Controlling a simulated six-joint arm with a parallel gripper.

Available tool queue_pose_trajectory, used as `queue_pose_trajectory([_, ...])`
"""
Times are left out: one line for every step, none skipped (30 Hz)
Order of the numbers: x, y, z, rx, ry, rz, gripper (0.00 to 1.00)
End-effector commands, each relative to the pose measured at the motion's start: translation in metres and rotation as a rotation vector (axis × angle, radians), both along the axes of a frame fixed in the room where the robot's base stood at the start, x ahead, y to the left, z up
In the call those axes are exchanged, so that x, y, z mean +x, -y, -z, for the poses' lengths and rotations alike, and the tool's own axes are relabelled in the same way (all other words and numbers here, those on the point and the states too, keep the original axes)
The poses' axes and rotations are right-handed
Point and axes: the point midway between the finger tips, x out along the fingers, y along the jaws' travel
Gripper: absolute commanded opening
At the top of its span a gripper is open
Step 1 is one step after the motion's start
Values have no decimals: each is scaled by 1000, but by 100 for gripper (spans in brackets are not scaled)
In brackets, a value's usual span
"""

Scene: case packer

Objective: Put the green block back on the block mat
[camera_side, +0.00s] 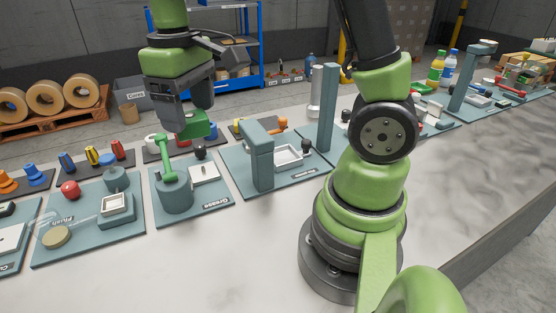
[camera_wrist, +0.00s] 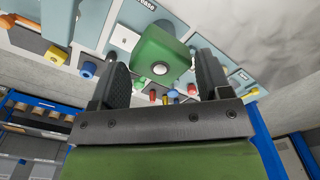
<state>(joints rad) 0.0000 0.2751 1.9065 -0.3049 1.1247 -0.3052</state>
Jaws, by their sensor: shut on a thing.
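My gripper (camera_side: 190,118) hangs above the row of stations at the left in the side view. In the wrist view its two dark fingers (camera_wrist: 160,66) stand on either side of the green block (camera_wrist: 160,50), which has a round white spot on the face toward the camera. In the side view the dark green block (camera_side: 204,131) shows just below the gripper, above the back of the grease station (camera_side: 222,203). A dark mat (camera_side: 150,154) lies behind that station, partly hidden; I cannot tell whether it is the block mat.
The grease station's green spout (camera_side: 166,146) stands close to the gripper. A teal post station (camera_side: 262,160) with a white tray is to the right. Dark mats with coloured pieces (camera_side: 92,155) lie at the left. The table front (camera_side: 200,265) is clear.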

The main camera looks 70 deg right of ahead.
Motion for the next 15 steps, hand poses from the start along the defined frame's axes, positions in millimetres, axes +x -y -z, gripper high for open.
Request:
queue_pose_trajectory([1, 8, -3, -1, 2, 6, 42])
queue_pose_trajectory([1, 15, -2, -1, 0, 8, 42])
queue_pose_trajectory([2, 23, -1, -1, -1, 8, 42])
queue_pose_trajectory([2, 29, -1, -1, -1, 8, 42])
queue_pose_trajectory([2, 36, -1, -1, -1, 8, 42])
queue_pose_trajectory([2, 45, -1, -1, -1, 8, 42])
queue_pose_trajectory([1, 53, -1, -1, -1, 8, 42])
queue_pose_trajectory([1, 61, -1, -1, 0, 9, 42])
queue_pose_trajectory([-1, 73, -1, -1, 0, 9, 42])
queue_pose_trajectory([-2, 83, -1, -1, 0, 9, 42])
queue_pose_trajectory([-4, 93, -1, -1, 0, 10, 42])
queue_pose_trajectory([-8, 107, -1, -1, -1, 11, 42])
queue_pose_trajectory([-11, 118, -1, -1, 0, 12, 42])
queue_pose_trajectory([-15, 129, -1, -1, 0, 12, 42])
queue_pose_trajectory([-21, 143, -1, 0, 0, 12, 42])
